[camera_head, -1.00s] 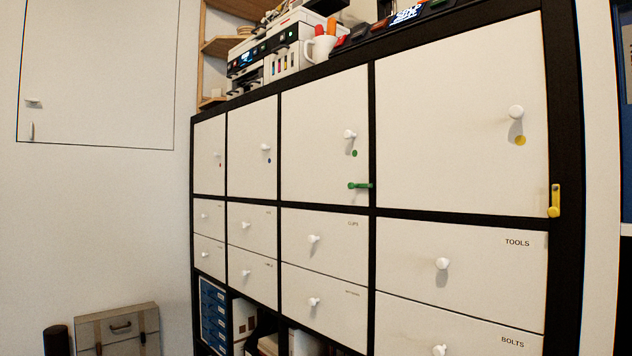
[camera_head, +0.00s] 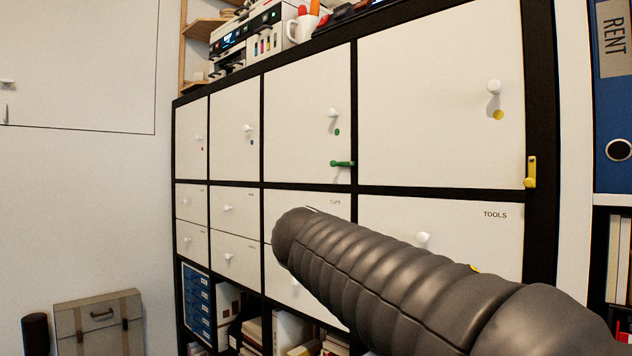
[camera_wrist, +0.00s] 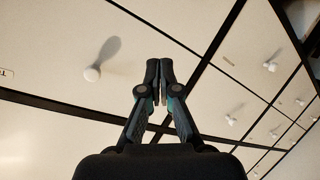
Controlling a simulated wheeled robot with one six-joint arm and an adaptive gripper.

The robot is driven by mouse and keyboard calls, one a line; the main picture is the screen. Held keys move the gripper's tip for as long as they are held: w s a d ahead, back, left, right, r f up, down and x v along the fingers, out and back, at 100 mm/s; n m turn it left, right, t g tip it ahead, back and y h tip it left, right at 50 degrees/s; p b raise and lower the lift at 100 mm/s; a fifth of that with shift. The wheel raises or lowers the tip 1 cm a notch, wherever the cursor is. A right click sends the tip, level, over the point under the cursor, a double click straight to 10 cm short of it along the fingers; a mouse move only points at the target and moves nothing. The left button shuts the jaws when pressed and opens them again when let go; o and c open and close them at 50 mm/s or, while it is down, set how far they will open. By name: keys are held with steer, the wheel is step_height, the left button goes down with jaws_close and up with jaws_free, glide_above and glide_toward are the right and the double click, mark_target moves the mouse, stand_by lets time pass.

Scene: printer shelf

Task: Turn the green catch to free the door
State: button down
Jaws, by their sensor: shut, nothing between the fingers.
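The green catch (camera_head: 342,164) lies level at the lower right of the third white door (camera_head: 300,135). Its right end reaches over the black upright between the doors. That door has a white knob (camera_head: 333,113) and a green dot (camera_head: 337,132), and looks closed. My gripper (camera_wrist: 160,62) is shut and empty in the wrist view, in front of the white fronts and black frame bars. I cannot make out the catch clearly there. In the camera_head view my dark ribbed arm crosses the lower right, below the catch, and the fingers are not visible.
A yellow catch (camera_head: 531,172) stands upright beside the large right door (camera_head: 440,95). My arm partly covers the drawers below. A white knob (camera_wrist: 92,74) sticks out left of my gripper in the wrist view. Printers and a mug (camera_head: 302,28) stand on top.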

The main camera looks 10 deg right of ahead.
mark_target(342, 163)
steer(key=w+a+r+m+t+h, duration=0.1)
steer(key=w+a+r+m+h, duration=0.1)
steer(key=r, duration=0.4)
steer(key=w+a+r+m+t+h+b, duration=0.1)
steer(key=w+a+r+m+t+h, duration=0.1)
steer(key=a+r, duration=0.5)
steer(key=w+a+r+m+t+h, duration=0.1)
steer(key=w+a+r+t+h, duration=0.1)
steer(key=w+a+r+h, duration=0.2)
step_height(342, 163, up, 2)
steer(key=shift+w+a+r+m+b, duration=0.15)
steer(key=shift+w+r+m+b, duration=0.2)
steer(key=shift+w, duration=0.75)
steer(key=w+d, duration=0.1)
steer(key=d, duration=0.1)
steer(key=w+d+p, duration=0.1)
steer(key=w+d, duration=0.1)
steer(key=d, duration=0.1)
steer(key=w+d+p, duration=0.1)
steer(key=w+d, duration=0.1)
steer(key=shift+w+d, duration=0.25)
steer(key=shift+d, duration=0.1)
steer(key=shift+d+f, duration=0.1)
steer(key=shift+d, duration=0.05)
